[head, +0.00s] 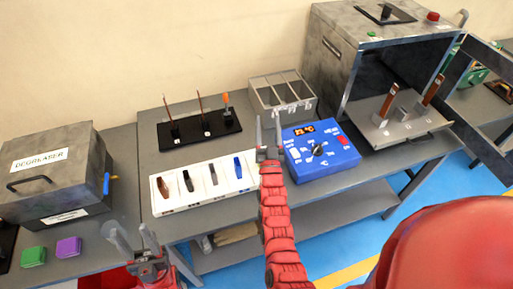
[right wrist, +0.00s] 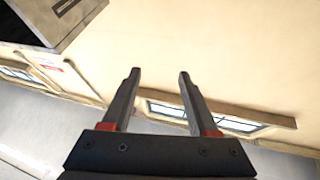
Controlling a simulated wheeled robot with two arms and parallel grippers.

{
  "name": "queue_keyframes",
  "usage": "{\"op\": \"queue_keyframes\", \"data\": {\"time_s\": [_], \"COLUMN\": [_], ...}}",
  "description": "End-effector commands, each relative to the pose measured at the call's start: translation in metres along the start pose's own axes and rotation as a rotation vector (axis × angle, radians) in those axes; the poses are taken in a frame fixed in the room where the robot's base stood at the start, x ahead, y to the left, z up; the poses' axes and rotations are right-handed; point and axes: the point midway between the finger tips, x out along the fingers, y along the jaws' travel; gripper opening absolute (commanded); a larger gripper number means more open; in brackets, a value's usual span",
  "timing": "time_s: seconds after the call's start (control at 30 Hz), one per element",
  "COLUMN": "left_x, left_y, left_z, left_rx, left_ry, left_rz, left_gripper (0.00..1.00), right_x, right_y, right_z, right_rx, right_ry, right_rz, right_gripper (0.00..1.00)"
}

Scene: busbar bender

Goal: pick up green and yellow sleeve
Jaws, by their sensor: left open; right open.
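I cannot make out a green and yellow sleeve in either view. A white tray (head: 163,206) on the bench holds a row of small pieces: brown, black, grey and blue. My left gripper (head: 134,238) is open and empty at the lower left, in front of the bench. My right gripper (head: 268,132) is open over the bench, between the white tray and the blue control box. In the right wrist view, its two fingers (right wrist: 158,75) are apart with nothing between them.
A blue control box (head: 321,150), a grey divided bin (head: 282,88) and a black rack with upright rods (head: 201,133) stand on the bench. A degreaser box (head: 52,172) is at left, with green (head: 33,257) and purple (head: 68,247) pads. An open oven (head: 376,46) is at right.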

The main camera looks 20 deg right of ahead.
Motion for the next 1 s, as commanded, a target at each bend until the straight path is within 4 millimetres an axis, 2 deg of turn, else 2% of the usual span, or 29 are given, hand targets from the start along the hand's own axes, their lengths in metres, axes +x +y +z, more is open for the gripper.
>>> {"op": "queue_keyframes", "data": {"time_s": [0.03, 0.1, 0.2, 0.33, 0.43, 0.57, 0.8, 0.9, 1.0], "left_x": [0.003, 0.002, 0.002, 0.001, 0.001, 0.002, 0.001, 0.002, 0.001], "left_y": [0.000, 0.000, 0.000, 0.000, 0.000, 0.000, 0.000, 0.000, 0.000], "left_z": [0.000, 0.000, 0.000, 0.000, 0.000, 0.000, 0.000, 0.000, 0.000], "left_rx": [0.000, 0.000, 0.000, 0.000, 0.000, 0.000, 0.000, 0.000, 0.000], "left_ry": [0.000, 0.000, 0.000, 0.000, 0.000, 0.000, 0.000, 0.000, 0.000], "left_rz": [0.000, 0.000, 0.000, 0.000, 0.000, 0.000, 0.000, 0.000, 0.000], "left_gripper": [0.50, 0.50, 0.50, 0.50, 0.50, 0.50, 0.50, 0.50, 0.50], "right_x": [0.023, 0.046, 0.070, 0.084, 0.083, 0.067, 0.009, -0.011, -0.022], "right_y": [0.001, -0.002, -0.012, -0.028, -0.040, -0.047, -0.030, -0.021, -0.015], "right_z": [0.016, 0.050, 0.090, 0.120, 0.129, 0.119, 0.062, 0.041, 0.027], "right_rx": [0.009, 0.023, 0.044, 0.054, 0.043, -0.004, -0.159, -0.206, -0.235], "right_ry": [-0.090, -0.251, -0.479, -0.764, -0.980, -1.255, -1.705, -1.823, -1.886], "right_rz": [0.017, 0.027, 0.020, -0.015, -0.059, -0.116, -0.166, -0.161, -0.153], "right_gripper": [0.60, 0.60, 0.60, 0.60, 0.60, 0.60, 0.60, 0.60, 0.60]}}
